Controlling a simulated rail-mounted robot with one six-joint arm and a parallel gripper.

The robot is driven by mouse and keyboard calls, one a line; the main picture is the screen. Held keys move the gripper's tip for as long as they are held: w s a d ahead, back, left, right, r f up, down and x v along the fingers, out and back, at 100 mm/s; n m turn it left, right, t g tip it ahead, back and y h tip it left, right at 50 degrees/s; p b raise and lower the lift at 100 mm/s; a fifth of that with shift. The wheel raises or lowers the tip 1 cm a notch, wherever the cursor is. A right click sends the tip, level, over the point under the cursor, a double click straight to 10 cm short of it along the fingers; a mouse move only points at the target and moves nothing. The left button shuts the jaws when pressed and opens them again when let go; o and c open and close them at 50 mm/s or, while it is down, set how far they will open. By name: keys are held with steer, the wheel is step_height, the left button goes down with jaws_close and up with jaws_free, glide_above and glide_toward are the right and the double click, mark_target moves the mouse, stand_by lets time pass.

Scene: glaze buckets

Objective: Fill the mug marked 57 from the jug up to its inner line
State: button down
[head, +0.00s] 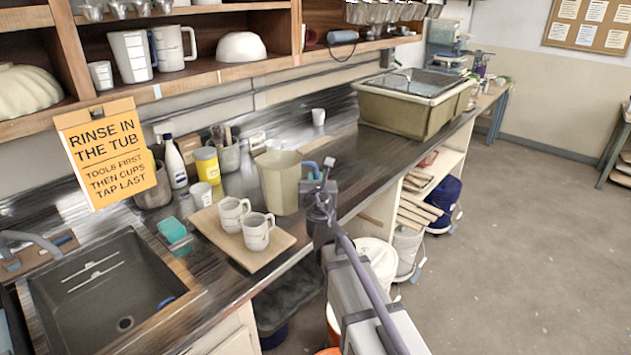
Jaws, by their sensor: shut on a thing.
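A beige jug (281,184) stands upright at the counter's front edge, right of a wooden board (213,230). My gripper (320,178) is at the jug's right side, shut on its handle, which is mostly hidden by the gripper. I cannot tell whether the jug rests on the counter or is just above it. Two white mugs stand upright on the board, a rear one (231,214) and a front one (256,232). Their markings are too small to read, so I cannot tell which is 57. The inside of the mugs and the jug's contents are not clear.
A sink (105,287) is at the lower left, with a teal sponge (172,231) near it. A small white cup (201,195), yellow tin (206,163) and white bottle (175,163) stand behind the board. A large tub (407,112) stands farther along the counter.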

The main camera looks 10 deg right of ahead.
step_height(320, 180, down, 2)
steer(key=shift+b, duration=0.65)
steer(key=shift+d+r+n+p, duration=0.15)
steer(key=shift+r+n+p, duration=0.15)
steer(key=shift+r+p, duration=0.35)
steer(key=n, duration=0.3)
steer(key=f+n+b, duration=0.1)
steer(key=n, duration=0.4)
steer(key=shift+a+f+n, duration=0.2)
steer(key=shift+f+n, duration=0.1)
